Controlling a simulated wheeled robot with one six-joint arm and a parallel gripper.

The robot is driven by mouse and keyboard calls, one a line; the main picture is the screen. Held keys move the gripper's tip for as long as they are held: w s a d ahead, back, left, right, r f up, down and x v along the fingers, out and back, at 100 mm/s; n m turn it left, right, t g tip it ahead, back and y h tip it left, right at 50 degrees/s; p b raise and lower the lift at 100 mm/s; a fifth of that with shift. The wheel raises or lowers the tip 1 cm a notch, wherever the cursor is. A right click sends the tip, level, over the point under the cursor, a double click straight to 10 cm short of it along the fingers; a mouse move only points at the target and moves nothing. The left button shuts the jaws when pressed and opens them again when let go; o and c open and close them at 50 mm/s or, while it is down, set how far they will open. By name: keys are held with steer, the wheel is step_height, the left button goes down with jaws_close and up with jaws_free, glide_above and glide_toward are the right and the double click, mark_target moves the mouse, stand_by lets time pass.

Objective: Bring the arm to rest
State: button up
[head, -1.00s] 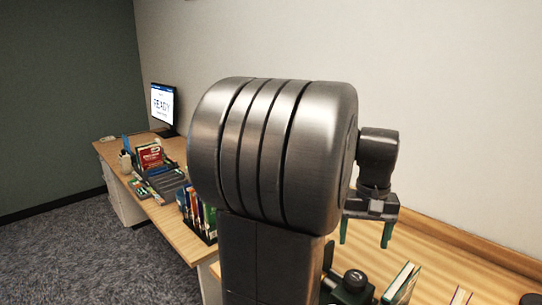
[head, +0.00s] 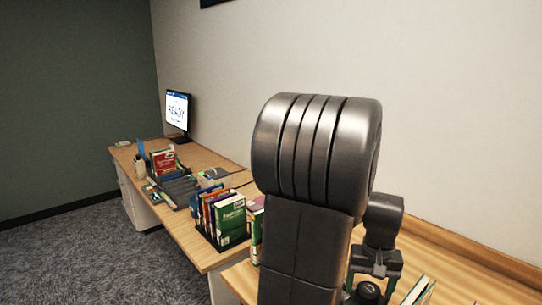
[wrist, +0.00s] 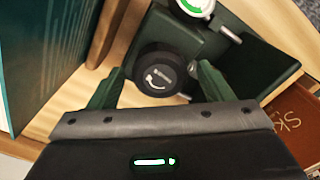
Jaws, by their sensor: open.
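My gripper (head: 371,285) hangs at the right of the head view, over the wooden desk and behind my thick grey arm link. In the wrist view my gripper (wrist: 158,80) has its two green fingers spread wide. A round black knob (wrist: 157,80) with a white curved arrow shows between them, on a dark green device. I cannot tell whether the fingers touch the knob. The knob also shows in the head view (head: 368,292), low between the fingers. The gripper seems to hold nothing.
A green book (head: 415,291) lies right of the gripper. In the wrist view a teal book (wrist: 40,60) stands left and a brown book (wrist: 296,118) lies right.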

step_height(320, 180, up, 14)
step_height(320, 180, down, 14)
steer(key=shift+f, duration=0.1)
steer(key=shift+m, duration=0.3)
steer(key=m, duration=0.3)
steer(key=shift+m+b, duration=0.4)
steer(key=m+b, duration=0.1)
steer(key=m, duration=0.3)
steer(key=shift+m, duration=0.3)
steer(key=m+b, duration=0.1)
steer(key=m, duration=0.3)
steer(key=shift+m, duration=0.4)
steer(key=shift+m+b, duration=0.75)
steer(key=shift+m, duration=1.65)
